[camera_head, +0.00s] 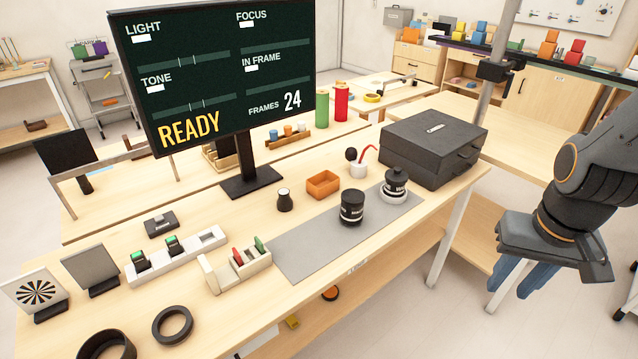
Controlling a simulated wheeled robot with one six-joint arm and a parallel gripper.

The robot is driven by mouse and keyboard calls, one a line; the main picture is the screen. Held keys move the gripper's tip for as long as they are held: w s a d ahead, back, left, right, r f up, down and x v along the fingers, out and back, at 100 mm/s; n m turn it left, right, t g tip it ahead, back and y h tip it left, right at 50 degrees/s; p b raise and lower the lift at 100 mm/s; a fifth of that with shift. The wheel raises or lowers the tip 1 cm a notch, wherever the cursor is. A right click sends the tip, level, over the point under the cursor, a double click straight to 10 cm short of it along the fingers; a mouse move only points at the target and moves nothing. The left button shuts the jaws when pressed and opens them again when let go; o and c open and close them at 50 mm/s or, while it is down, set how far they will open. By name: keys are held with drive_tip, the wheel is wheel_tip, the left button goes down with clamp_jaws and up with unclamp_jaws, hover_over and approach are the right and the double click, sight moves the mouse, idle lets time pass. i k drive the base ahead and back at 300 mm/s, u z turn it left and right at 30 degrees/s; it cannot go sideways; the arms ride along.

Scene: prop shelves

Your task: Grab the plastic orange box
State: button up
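The orange box (323,184) is a small open-topped tray-like box. It sits on the wooden table near the middle of the view, behind the grey mat. My gripper (520,277) hangs at the right, off the table's right side, well apart from the box. Its two blue-grey fingers point down with a gap between them, and nothing shows between them.
On the grey mat (300,249) stand two black-and-white jars (352,207) (394,186). A dark case (434,148) stands between the box and my gripper's side. A white cup (358,168), a small dark bottle (284,199) and the monitor stand (252,184) are near the box.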

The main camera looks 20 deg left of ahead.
sight(320, 185)
drive_tip(key=u, duration=1.65)
drive_tip(key=i, duration=1)
drive_tip(key=z, duration=0.05)
